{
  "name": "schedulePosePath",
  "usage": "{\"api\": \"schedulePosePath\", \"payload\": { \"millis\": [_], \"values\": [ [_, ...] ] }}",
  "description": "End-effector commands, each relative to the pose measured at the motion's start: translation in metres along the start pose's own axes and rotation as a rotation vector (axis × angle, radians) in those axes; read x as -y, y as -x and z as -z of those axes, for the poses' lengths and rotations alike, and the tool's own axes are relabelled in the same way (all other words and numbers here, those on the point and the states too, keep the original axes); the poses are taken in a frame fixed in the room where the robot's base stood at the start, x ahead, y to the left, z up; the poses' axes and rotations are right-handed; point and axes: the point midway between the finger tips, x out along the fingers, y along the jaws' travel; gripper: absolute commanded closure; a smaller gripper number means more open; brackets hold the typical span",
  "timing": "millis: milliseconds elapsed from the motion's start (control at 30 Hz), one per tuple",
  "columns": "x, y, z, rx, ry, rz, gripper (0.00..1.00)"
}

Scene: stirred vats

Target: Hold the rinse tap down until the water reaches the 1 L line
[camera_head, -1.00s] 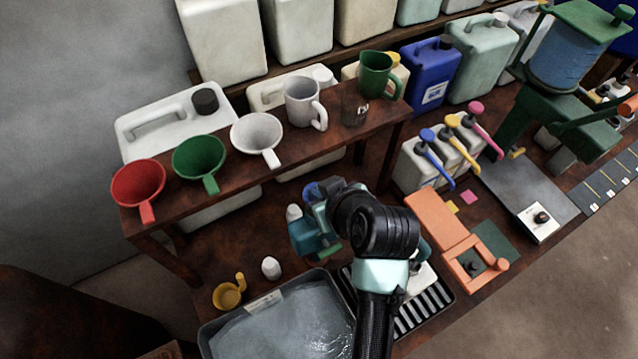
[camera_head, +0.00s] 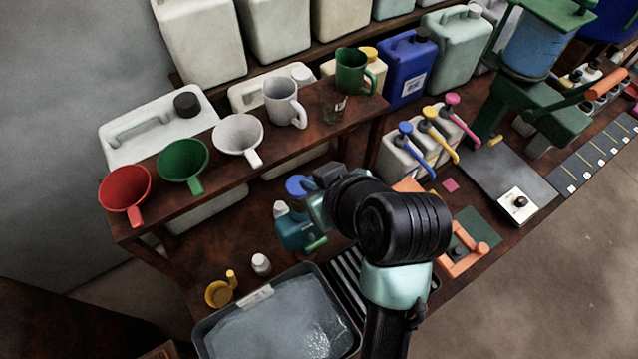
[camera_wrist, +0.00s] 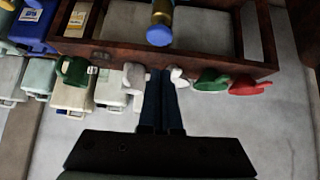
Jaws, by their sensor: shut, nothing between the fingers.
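A blue round knob (camera_head: 298,186) shows left of my arm in the head view. In the wrist view a blue knob on a brass-coloured body (camera_wrist: 160,22), apparently the tap, lies just above my fingertips, with a small gap in the picture. Whether they touch in depth I cannot tell. My gripper (camera_wrist: 160,72) is shut and empty; in the head view my arm mostly hides it. A grey basin (camera_head: 204,337) with water in it stands at the front. I cannot make out a 1 L line or running water.
A teal container (camera_head: 294,236) stands beside my arm. The raised shelf (camera_head: 140,228) carries funnels and mugs. A striped drain rack (camera_head: 345,285) lies partly under my arm.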

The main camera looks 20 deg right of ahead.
Motion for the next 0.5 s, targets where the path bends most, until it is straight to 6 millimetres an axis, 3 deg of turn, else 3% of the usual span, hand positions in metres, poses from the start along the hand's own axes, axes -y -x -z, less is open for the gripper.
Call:
{"api": "schedulePosePath", "payload": {
  "millis": [200, 500],
  "values": [
    [-0.001, 0.02, 0.001, -0.002, -0.001, -0.003, 1.0],
    [-0.001, 0.022, 0.001, -0.002, -0.001, -0.001, 1.0]
  ]
}}
